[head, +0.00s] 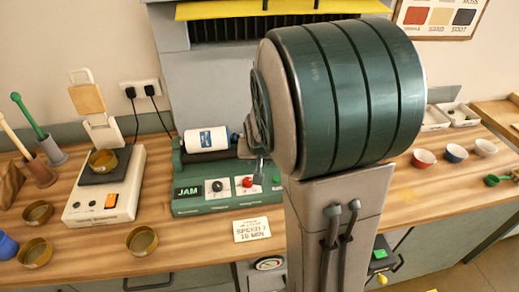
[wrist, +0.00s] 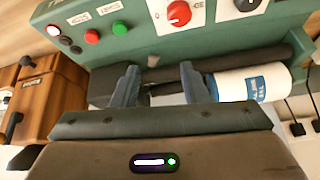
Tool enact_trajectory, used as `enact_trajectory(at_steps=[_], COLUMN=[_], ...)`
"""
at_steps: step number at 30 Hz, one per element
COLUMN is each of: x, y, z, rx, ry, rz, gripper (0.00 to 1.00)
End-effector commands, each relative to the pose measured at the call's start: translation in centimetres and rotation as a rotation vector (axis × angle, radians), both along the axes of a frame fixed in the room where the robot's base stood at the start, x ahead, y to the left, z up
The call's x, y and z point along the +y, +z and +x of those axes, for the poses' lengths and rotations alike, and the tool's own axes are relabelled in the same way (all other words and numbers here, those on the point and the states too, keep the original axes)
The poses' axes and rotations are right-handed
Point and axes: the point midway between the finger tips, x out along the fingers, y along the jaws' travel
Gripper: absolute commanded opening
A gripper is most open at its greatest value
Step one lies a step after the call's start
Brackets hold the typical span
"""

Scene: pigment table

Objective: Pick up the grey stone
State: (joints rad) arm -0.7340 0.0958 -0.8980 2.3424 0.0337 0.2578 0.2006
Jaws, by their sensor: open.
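I cannot make out a grey stone in either view. My gripper (wrist: 157,78) is open in the wrist view, its two blue-grey fingers apart in front of the green jar machine's dark rollers. Nothing clearly sits between the fingers. In the head view my arm covers most of the gripper; one dark finger shows in front of the green machine (head: 190,208). Small pale trays (head: 461,122) stand at the back right in the head view; small lumps lie in one, too small to identify.
A white jar (head: 206,140) lies on the machine's rollers; it also shows in the wrist view (wrist: 232,84). Small red, blue and white bowls (head: 424,160) stand right. My arm hides the counter's middle.

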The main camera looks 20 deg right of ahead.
Motion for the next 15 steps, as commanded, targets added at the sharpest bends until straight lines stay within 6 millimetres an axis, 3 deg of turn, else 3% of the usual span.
enact_trajectory(at_steps=[6, 15], x=[-1.2, -2.0], y=[1.3, -1.4], z=[2.1, 3.5], rx=[-0.061, -0.067], ry=[-0.033, -0.038], rz=[-0.067, -0.073], gripper=[0.40, 0.40])
